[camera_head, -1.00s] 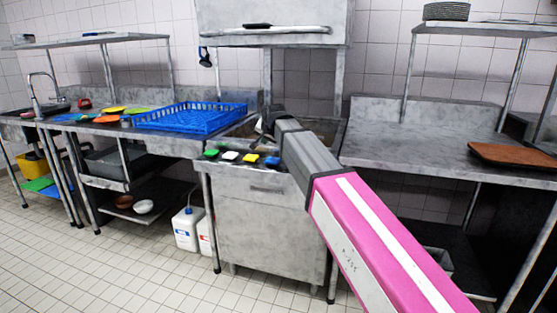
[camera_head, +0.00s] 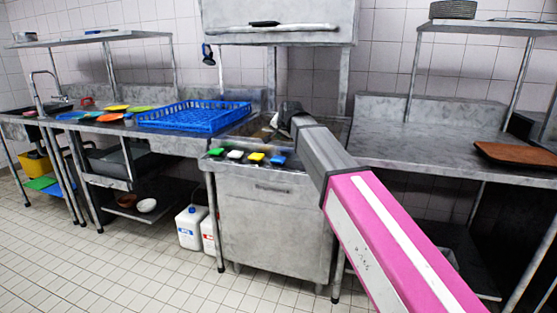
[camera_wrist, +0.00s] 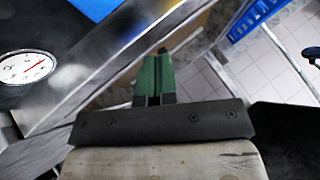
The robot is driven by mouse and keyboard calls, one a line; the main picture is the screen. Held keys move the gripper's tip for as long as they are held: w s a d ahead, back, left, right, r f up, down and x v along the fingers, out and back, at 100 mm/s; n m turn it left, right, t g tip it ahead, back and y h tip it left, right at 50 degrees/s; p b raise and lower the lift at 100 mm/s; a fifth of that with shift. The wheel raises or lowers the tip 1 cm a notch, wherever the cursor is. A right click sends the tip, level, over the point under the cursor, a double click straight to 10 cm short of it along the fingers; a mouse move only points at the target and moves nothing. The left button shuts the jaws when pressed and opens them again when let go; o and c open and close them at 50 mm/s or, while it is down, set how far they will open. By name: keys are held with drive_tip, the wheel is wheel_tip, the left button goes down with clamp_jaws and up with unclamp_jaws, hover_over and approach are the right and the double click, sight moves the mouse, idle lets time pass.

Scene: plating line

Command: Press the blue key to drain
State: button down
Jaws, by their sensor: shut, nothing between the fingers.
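The blue key (camera_head: 278,160) is the rightmost of a row of coloured keys on the front edge of the steel machine (camera_head: 270,215), just left of my arm in the head view. My gripper shows in the wrist view (camera_wrist: 154,75) with its two green fingers together and nothing between them. In the head view my gripper is mostly hidden at the far end of my arm, over the machine's top behind the keys. A blue patch (camera_wrist: 95,8) shows at the top of the wrist view; I cannot tell what it is.
Yellow (camera_head: 256,157), white (camera_head: 235,155) and green (camera_head: 216,152) keys sit left of the blue one. A blue rack (camera_head: 195,116) lies to the left. A dial gauge (camera_wrist: 25,67) is at left in the wrist view. The right counter (camera_head: 430,145) is mostly clear.

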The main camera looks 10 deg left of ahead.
sight(280, 158)
drive_tip(key=shift+f, duration=3.15)
drive_tip(key=shift+f, duration=0.1)
drive_tip(key=shift+f, duration=0.3)
drive_tip(key=shift+f, duration=0.55)
idle(0.3)
drive_tip(key=shift+r, duration=0.95)
drive_tip(key=shift+r, duration=0.1)
drive_tip(key=shift+r, duration=2.45)
